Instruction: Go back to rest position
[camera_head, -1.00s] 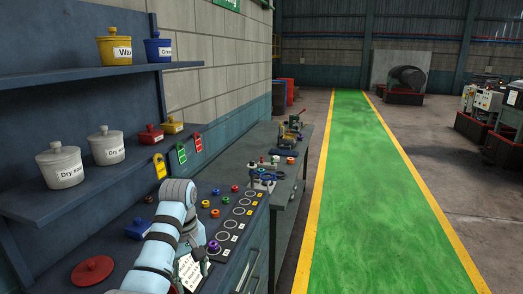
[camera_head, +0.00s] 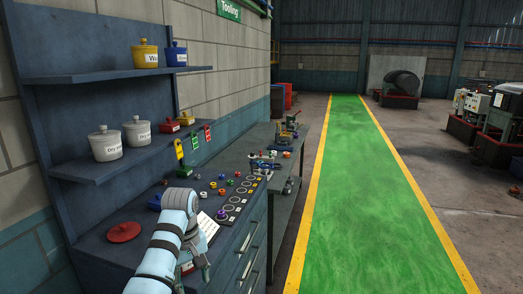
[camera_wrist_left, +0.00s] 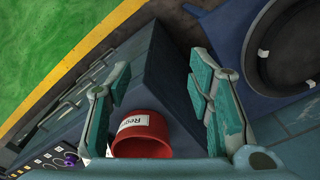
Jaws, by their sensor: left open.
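My left arm (camera_head: 165,245) comes in from the bottom of the head view, in front of the bench. My left gripper (camera_head: 196,272) is low beside the bench front, partly hidden by its own wrist. In the left wrist view my left gripper (camera_wrist_left: 155,88) is open, with its two teal-padded fingers wide apart. A red labelled pot (camera_wrist_left: 142,128) shows at the lower part of that view, near the left finger; whether it touches the gripper I cannot tell. My right gripper is not in view.
The bench (camera_head: 120,262) carries a red lid (camera_head: 124,232), a white card (camera_head: 208,226) and several small coloured rings. Shelves above hold white pots (camera_head: 105,144) and coloured pots (camera_head: 145,54). A green walkway (camera_head: 360,200) on the right is clear.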

